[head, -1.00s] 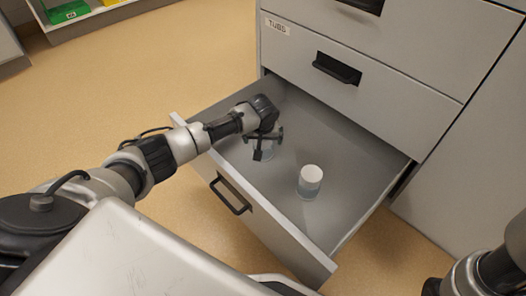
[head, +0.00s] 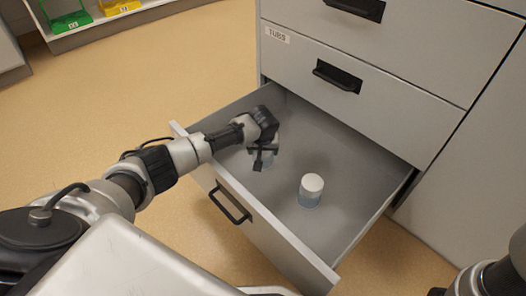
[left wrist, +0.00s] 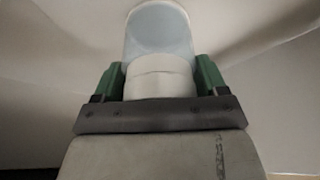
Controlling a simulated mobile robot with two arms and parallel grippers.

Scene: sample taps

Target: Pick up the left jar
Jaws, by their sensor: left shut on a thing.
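The left jar is in the open drawer, mostly hidden by my gripper in the head view (head: 261,163). In the left wrist view its white lid (left wrist: 160,76) sits between the two green finger pads, with the clear bluish body beyond it. My left gripper (head: 263,154) is shut on this jar from above. I cannot tell whether the jar touches the drawer floor. A second jar (head: 311,190), with a white lid and bluish contents, stands upright in the drawer to the right. My right gripper is out of view.
The grey drawer (head: 255,225) is pulled out of a cabinet with a TUBS label (head: 278,35). Its side walls and front panel surround the jars. Closed drawers are above. A shelf with green and yellow bins (head: 66,25) stands at far left.

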